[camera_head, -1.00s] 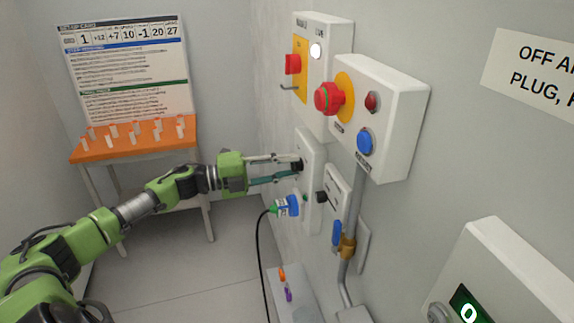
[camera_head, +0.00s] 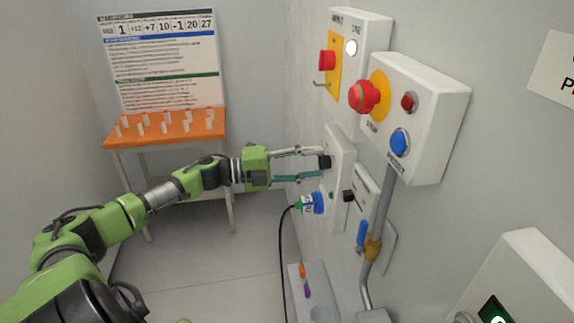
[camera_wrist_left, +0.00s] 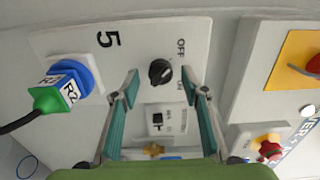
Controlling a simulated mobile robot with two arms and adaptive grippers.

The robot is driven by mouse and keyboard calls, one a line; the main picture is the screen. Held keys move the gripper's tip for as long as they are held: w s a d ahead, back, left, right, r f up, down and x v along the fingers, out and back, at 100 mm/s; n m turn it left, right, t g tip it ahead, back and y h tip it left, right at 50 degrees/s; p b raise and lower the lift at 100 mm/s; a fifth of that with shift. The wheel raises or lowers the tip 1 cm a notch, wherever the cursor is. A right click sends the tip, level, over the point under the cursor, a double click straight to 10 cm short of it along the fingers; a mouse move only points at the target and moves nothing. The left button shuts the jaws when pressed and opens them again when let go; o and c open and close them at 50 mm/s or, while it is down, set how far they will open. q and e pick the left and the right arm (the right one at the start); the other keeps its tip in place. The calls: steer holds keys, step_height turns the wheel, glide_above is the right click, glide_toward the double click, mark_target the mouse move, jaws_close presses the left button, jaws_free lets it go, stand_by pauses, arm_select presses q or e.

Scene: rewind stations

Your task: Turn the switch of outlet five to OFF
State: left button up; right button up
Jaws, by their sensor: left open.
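The outlet five panel (camera_wrist_left: 70,40) is a white plate on the wall with a "5" on it; in the head view the panel (camera_head: 341,180) is seen edge-on. Its black switch knob (camera_wrist_left: 160,72) sits beside the labels OFF and ON; which one it points to is hard to tell. The knob (camera_head: 325,162) also shows in the head view. My left gripper (camera_head: 320,165) is open, its fingertips on either side of the knob; contact is not clear. A blue and green plug (camera_wrist_left: 65,88) marked R2 sits in the outlet. My right gripper is out of view.
A box with a red mushroom button (camera_head: 364,97) and a blue button is above and right of the panel. A grey conduit (camera_head: 379,230) and a smaller panel with a black knob (camera_head: 348,196) are close by. A black cable (camera_head: 282,250) hangs from the plug.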

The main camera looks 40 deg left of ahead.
arm_select(q)
steer(key=v, duration=1.1)
steer(key=shift+a, duration=0.1)
